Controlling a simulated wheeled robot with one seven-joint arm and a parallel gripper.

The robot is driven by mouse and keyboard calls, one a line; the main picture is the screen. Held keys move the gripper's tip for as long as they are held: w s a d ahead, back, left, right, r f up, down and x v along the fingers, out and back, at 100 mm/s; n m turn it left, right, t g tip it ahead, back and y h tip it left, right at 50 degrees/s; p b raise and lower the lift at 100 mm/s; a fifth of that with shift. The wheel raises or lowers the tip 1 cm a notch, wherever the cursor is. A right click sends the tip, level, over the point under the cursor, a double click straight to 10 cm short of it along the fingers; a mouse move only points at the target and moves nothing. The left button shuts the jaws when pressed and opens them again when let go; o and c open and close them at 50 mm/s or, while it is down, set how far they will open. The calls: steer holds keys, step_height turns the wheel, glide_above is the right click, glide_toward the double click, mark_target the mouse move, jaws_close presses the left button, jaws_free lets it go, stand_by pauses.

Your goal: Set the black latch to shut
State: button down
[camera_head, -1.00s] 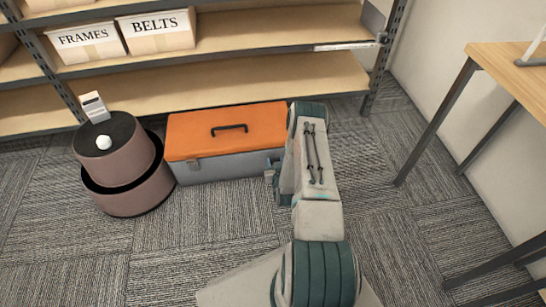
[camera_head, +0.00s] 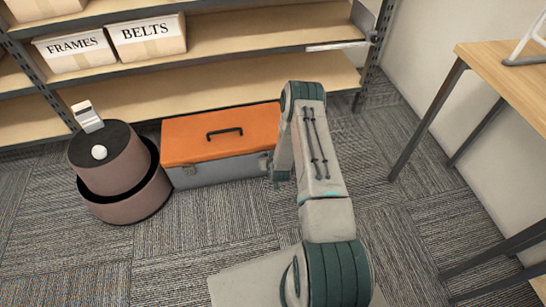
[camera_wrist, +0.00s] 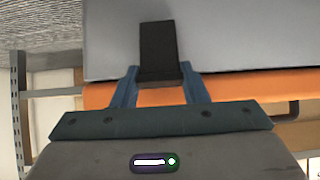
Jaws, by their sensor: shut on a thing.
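The toolbox has an orange lid (camera_head: 222,133) and a grey body (camera_head: 220,172); it stands on the carpet in front of the shelf. In the wrist view the black latch (camera_wrist: 158,45) lies against the grey body (camera_wrist: 240,35), with one end by the edge of the orange lid (camera_wrist: 240,88). My gripper (camera_wrist: 160,74) is shut on that end, a blue finger on each side of it. In the head view my arm hides the gripper and most of the toolbox's right front corner.
A round two-tier brown stand (camera_head: 125,185) is close to the toolbox's left, with a white ball (camera_head: 99,152) and a small white object (camera_head: 87,116) on top. Shelving (camera_head: 250,85) stands behind. A wooden table (camera_head: 505,65) is at the right. Carpet in front is open.

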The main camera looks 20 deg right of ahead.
steer(key=shift+s+f, duration=0.1)
steer(key=shift+s, duration=0.05)
steer(key=c, duration=0.9)
jaws_free()
steer(key=shift+o, duration=0.3)
steer(key=p+v, duration=0.4)
steer(key=v, duration=0.9)
steer(key=shift+s+r+p, duration=0.2)
steer(key=shift+r+p, duration=0.15)
